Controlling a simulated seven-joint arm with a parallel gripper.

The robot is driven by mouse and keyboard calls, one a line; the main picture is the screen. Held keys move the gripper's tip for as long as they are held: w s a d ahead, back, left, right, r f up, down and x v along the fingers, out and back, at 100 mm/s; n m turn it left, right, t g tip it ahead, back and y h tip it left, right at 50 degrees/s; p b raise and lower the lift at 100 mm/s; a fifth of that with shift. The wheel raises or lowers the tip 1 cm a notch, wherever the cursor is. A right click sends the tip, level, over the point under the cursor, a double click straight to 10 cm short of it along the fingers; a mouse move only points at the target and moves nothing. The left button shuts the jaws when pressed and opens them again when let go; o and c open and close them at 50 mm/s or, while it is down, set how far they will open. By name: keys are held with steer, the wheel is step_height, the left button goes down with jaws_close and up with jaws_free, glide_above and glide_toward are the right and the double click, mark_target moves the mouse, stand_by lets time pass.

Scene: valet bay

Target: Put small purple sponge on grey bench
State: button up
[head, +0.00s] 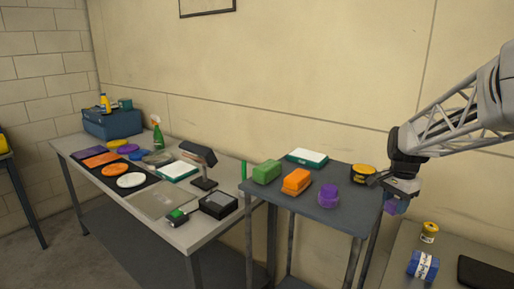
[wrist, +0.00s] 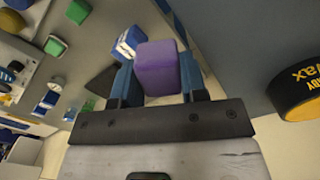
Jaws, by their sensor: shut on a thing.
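The small purple sponge (wrist: 160,67) is a block held between the two blue fingers of my gripper (wrist: 159,82) in the wrist view. In the head view my gripper (head: 397,197) is at the right, with the sponge (head: 398,208) at its lower end. It hangs in the air beside the right edge of a dark grey stand (head: 330,215). A long grey bench (head: 207,234) stands to the left of the stand, its top crowded. A lower grey-beige surface (head: 400,240) is at the bottom right.
The stand holds a green block (head: 267,171), an orange block (head: 296,181), a purple object (head: 328,194), a green-and-white box (head: 307,156) and a yellow-black wax tin (head: 363,175). A blue-and-white pack (head: 423,265) and a yellow tin (head: 429,231) are on the low surface.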

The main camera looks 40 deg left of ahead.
steer(key=s+a+r+n, duration=0.1)
steer(key=a+r+n, duration=0.2)
steer(key=a, duration=0.6)
steer(key=s+a+r+n, duration=0.1)
steer(key=a+r+n, duration=0.3)
steer(key=a, duration=0.4)
steer(key=s+a, duration=0.3)
steer(key=a, duration=0.1)
steer(key=s+a, duration=0.3)
steer(key=s+a+f, duration=0.1)
steer(key=s+a, duration=0.2)
steer(key=a, duration=0.1)
steer(key=shift+s+a+f, duration=0.1)
steer(key=shift+s+a, duration=0.25)
steer(key=s+a+f+m, duration=0.1)
steer(key=s+a+f, duration=1.5)
steer(key=s+f, duration=0.3)
steer(key=shift+s+a+m, duration=0.25)
steer(key=shift+a+m, duration=0.05)
steer(key=shift+a, duration=0.1)
steer(key=shift+w+a+f, duration=0.1)
glide_above(198, 226)
steer(key=shift+f, duration=0.7)
steer(key=shift+f, duration=0.1)
steer(key=shift+f, duration=1.7)
